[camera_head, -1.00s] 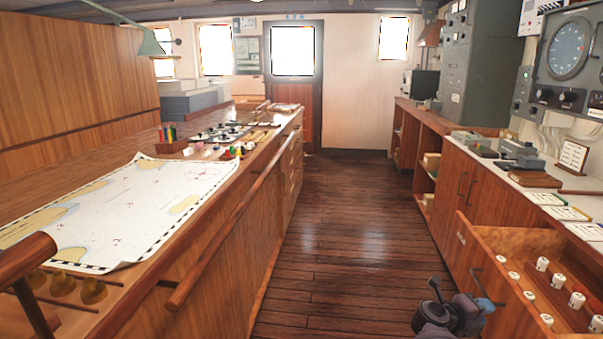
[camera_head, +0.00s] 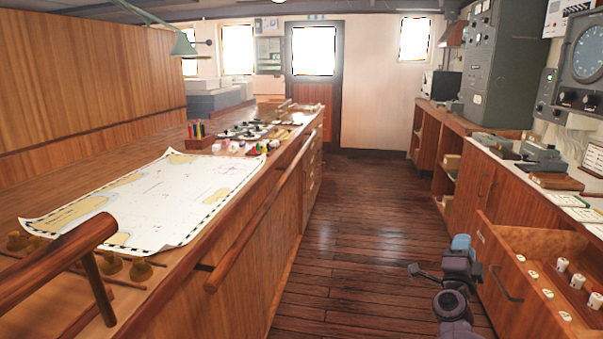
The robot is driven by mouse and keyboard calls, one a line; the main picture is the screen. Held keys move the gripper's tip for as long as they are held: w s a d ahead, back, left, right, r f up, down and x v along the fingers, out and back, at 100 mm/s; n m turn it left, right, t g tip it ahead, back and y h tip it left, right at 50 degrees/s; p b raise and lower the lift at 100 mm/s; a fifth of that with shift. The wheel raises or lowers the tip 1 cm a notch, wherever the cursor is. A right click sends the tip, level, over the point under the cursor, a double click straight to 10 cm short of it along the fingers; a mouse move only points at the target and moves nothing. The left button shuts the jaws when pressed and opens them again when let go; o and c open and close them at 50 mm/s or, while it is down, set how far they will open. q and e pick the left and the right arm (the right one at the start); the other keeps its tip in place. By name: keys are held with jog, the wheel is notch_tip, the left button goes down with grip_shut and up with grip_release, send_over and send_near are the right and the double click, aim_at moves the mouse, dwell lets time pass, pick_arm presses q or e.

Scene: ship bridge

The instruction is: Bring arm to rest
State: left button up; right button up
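My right arm rises from the bottom edge, right of centre, over the floor. Its dark gripper (camera_head: 416,271) points left and is small; I cannot make out whether its fingers are open or shut. Nothing is visibly held in it. It is in front of and left of the open wooden drawer (camera_head: 510,290), with a gap seen between them. My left gripper is not in view.
A long chart table with a wooden rail (camera_head: 262,218) and a spread chart (camera_head: 150,205) runs along the left. The open drawer, holding several small white-topped pieces, juts out from the right cabinet. The wooden floor (camera_head: 345,215) between is clear.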

jog(key=s+a+f+n+y+p, duration=0.1)
jog(key=s+a+f+n+y, duration=0.3)
jog(key=s+a+n+y, duration=0.4)
jog(key=s+a+f+n+y+p, duration=0.1)
jog(key=s+a+f+n+y, duration=0.3)
jog(key=n, duration=0.6)
pick_arm(q)
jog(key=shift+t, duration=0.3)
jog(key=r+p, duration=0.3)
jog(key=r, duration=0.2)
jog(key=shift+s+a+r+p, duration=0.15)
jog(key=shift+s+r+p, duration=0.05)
jog(key=shift+p, duration=0.15)
pick_arm(e)
jog(key=s+f+n+g, duration=0.1)
jog(key=s+f, duration=0.3)
jog(key=s, duration=0.7)
jog(key=s+a+f+n+g, duration=0.1)
jog(key=s+f+g, duration=0.3)
jog(key=s, duration=0.7)
jog(key=s+f+n+g, duration=0.1)
jog(key=s+f, duration=0.3)
jog(key=s, duration=0.6)
jog(key=shift+s+a+f+g, duration=0.25)
jog(key=shift+s+a+g, duration=0.15)
jog(key=shift+g, duration=0.3)
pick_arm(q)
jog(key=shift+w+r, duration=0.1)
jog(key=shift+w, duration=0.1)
